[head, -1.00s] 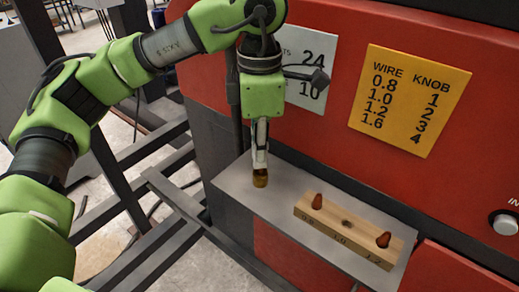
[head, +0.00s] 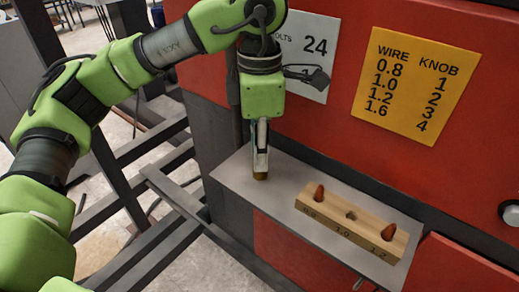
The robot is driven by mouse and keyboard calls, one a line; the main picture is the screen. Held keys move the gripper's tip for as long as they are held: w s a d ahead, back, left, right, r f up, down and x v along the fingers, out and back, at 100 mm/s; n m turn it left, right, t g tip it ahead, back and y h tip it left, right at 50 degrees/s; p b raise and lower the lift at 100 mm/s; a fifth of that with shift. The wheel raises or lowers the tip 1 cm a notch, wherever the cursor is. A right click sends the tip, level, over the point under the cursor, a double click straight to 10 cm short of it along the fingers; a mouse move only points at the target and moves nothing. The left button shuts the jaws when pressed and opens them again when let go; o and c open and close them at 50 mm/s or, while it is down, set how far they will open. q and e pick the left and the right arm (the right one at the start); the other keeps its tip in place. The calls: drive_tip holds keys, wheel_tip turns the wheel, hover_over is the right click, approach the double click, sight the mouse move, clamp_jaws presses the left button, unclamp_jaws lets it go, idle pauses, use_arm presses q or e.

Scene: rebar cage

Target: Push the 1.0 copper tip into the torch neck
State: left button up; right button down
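My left gripper (head: 261,172) points down over the left part of the grey shelf. Its fingers look closed around a small brass-brown piece, the copper tip (head: 261,176), whose end shows just below the fingertips. No size mark can be read on it. Whether it touches the shelf I cannot tell. The wooden block (head: 315,222) carries the labels 0.8, 1.0 and 1.2. Reddish tips stand at 0.8 (head: 319,193) and 1.2 (head: 388,232); the 1.0 place (head: 351,215) shows only a small dark spot. I cannot make out the torch neck. My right gripper is not in view.
The grey shelf (head: 235,183) juts from a red machine (head: 330,145) with a yellow wire and knob chart (head: 412,87) and a white sign (head: 310,50). Dark metal bars (head: 165,190) stand left of the shelf. The shelf is bare around the block.

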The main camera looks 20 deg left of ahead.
use_arm(q)
drive_tip(key=shift+r, duration=0.2)
wheel_tip(320, 180, up, 12)
drive_tip(key=shift+f, duration=0.2)
idle(0.5)
idle(0.5)
